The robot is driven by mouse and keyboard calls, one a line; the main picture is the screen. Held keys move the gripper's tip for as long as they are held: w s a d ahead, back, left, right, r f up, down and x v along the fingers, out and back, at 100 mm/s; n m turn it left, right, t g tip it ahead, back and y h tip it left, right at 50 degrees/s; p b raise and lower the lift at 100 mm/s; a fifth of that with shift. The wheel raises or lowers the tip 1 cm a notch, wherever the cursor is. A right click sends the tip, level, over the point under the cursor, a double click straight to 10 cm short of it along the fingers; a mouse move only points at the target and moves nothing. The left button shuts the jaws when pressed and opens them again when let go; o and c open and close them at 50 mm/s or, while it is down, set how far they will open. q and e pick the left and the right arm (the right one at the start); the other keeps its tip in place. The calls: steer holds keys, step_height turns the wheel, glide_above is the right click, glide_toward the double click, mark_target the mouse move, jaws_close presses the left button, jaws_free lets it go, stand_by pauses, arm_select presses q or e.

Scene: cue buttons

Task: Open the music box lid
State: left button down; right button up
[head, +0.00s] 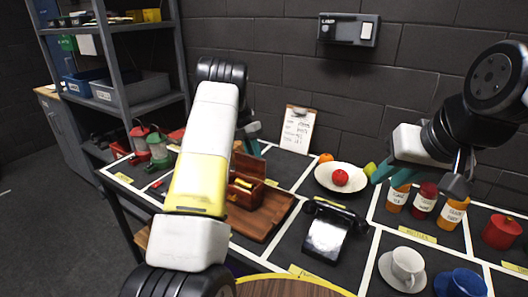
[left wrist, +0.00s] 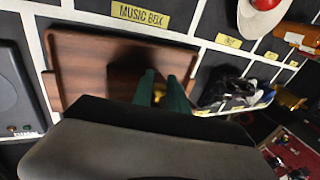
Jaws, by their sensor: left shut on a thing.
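The music box (head: 243,196) is reddish-brown wood and sits on a wooden board (head: 272,215), partly hidden behind my left arm. A wooden panel that looks like its lid (head: 250,165) stands raised at its back, with a brass-coloured part in front of it. My left gripper (head: 252,138) is at the top of this panel, mostly hidden by the arm. In the left wrist view its green fingers (left wrist: 162,90) are close together over the board, with a small yellow part between them. The exact grip is hidden. My right gripper (head: 420,178) is open and empty above the bottles.
A black telephone (head: 333,232) stands right of the board. A white plate (head: 330,180) with fruit and a clipboard (head: 297,130) are behind. Bottles (head: 424,203), a white cup (head: 404,266), a blue cup (head: 461,283) and a red pot (head: 502,232) fill the right side. Lanterns (head: 158,148) stand left.

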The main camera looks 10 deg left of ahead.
arm_select(q)
steer(key=shift+w+d+f+g, duration=0.1)
steer(key=shift+d+f+g, duration=0.05)
steer(key=shift+f+g, duration=0.2)
stand_by(0.3)
steer(key=c, duration=1.4)
jaws_free()
steer(key=shift+o, duration=0.2)
steer(key=shift+r, duration=0.1)
steer(key=v, duration=0.7)
steer(key=shift+r, duration=0.35)
steer(key=shift+w, duration=0.15)
